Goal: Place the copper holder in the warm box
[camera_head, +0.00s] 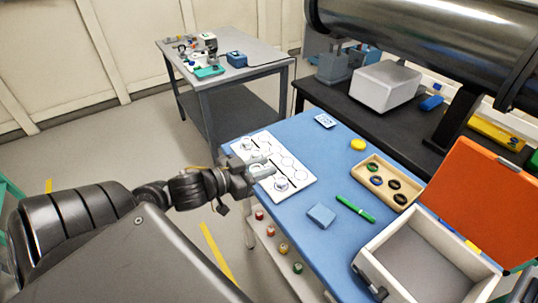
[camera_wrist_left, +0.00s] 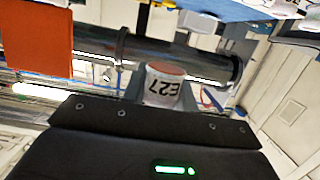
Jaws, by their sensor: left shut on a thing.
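My left gripper (camera_head: 262,168) is over the white board with printed circles, near the left edge of the blue table. It is shut on a small cylinder with a white label reading E27 and a copper-coloured end, which I take as the copper holder (camera_wrist_left: 162,84). In the head view the gripper mostly hides the holder, and I cannot tell whether it touches the board (camera_head: 292,160). The box with the raised orange lid (camera_head: 478,190) stands open at the right; its pale grey inside (camera_head: 425,262) looks empty. My right gripper is not seen.
A tan tray (camera_head: 379,167) with several dark rings, a green pen (camera_head: 355,208), a blue block (camera_head: 321,214) and a yellow disc (camera_head: 358,144) lie between the board and the box. A large dark pipe (camera_head: 430,40) hangs over the back bench.

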